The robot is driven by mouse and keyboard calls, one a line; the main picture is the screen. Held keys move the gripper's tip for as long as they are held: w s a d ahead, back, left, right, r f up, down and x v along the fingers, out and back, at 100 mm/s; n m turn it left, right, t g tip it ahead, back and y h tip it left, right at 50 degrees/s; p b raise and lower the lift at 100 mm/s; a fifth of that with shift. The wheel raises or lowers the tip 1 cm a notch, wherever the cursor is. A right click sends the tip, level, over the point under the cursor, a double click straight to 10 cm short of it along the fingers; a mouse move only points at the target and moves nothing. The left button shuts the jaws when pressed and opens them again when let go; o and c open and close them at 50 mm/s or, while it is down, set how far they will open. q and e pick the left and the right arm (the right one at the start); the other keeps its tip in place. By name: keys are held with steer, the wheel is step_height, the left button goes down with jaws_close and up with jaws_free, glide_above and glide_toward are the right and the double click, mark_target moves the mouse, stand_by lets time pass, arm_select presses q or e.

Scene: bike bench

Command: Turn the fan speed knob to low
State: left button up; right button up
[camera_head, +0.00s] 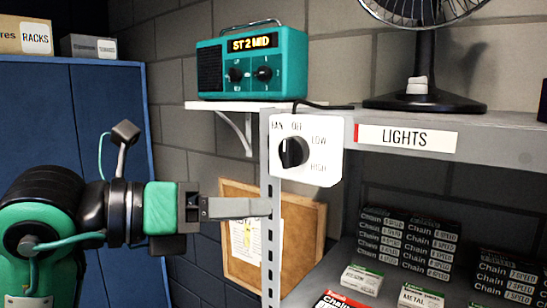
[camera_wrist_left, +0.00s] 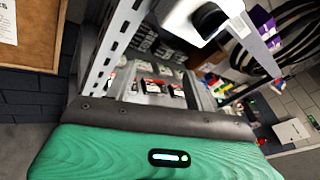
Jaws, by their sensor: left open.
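The fan speed knob (camera_head: 293,152) is a black dial on a white panel (camera_head: 325,160) marked FAN, OFF, LOW and HIGH, fixed at the front left corner of the shelf. I cannot read its pointer for certain. The knob (camera_wrist_left: 208,20) also shows on the panel at the top of the left wrist view. My left gripper (camera_head: 258,207) is open and empty, below and left of the knob and apart from it. Its fingers point right and overlap the shelf post in the head view; they show edge-on. My right gripper is out of view.
The perforated metal post (camera_head: 270,245) stands below the panel. A teal radio (camera_head: 252,62) sits on a small white shelf above left. The fan (camera_head: 424,90) stands on the metal shelf by a LIGHTS label (camera_head: 407,137). Chain boxes (camera_head: 408,245) fill the lower shelf.

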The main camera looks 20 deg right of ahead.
arm_select(q)
steer(key=s+a+r+t+y, duration=0.1)
steer(key=s+a+r+t, duration=0.2)
steer(key=s+t, duration=0.15)
steer(key=s+a+r+t+y, duration=0.1)
steer(key=s+a+r+t, duration=0.15)
steer(key=s, duration=0.35)
steer(key=p, duration=0.6)
glide_toward(284, 159)
steer(key=d, duration=0.1)
steer(key=shift+t, duration=0.4)
steer(key=p+x, duration=0.3)
steer(key=x, duration=0.5)
steer(key=shift+w+d+f+p, duration=0.1)
steer(key=shift+w+f+p, duration=0.05)
steer(key=shift+w+p, duration=0.15)
steer(key=c, duration=1)
steer(key=shift+o, duration=0.2)
